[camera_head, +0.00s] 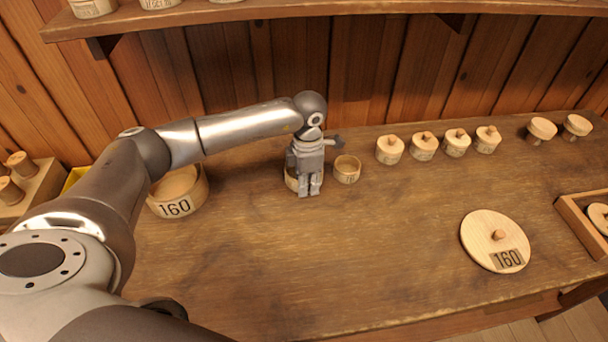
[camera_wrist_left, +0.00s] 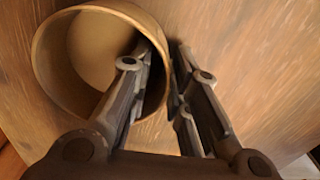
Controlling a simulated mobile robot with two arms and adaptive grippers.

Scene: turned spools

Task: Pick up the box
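A small round wooden box without a lid (camera_wrist_left: 52,62) fills the left of the left wrist view. My left gripper (camera_wrist_left: 163,52) straddles its wall, one finger inside and one outside, only a narrow gap apart. Whether both fingers press on the wall is unclear. In the head view the left gripper (camera_head: 309,188) points down at the tabletop and hides most of this box (camera_head: 290,182). A larger round box marked 160 (camera_head: 177,194) stands left of it, partly behind my arm. A round lid with a knob, marked 160 (camera_head: 482,232), lies at the right. My right gripper is not seen.
Another small open round box (camera_head: 347,170) stands close to the right of the left gripper. Several knobbed pieces (camera_head: 423,147) line the back of the table. A wooden tray (camera_head: 575,217) is at the right edge. The table's front middle (camera_head: 330,260) is clear. A shelf (camera_head: 300,10) runs above.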

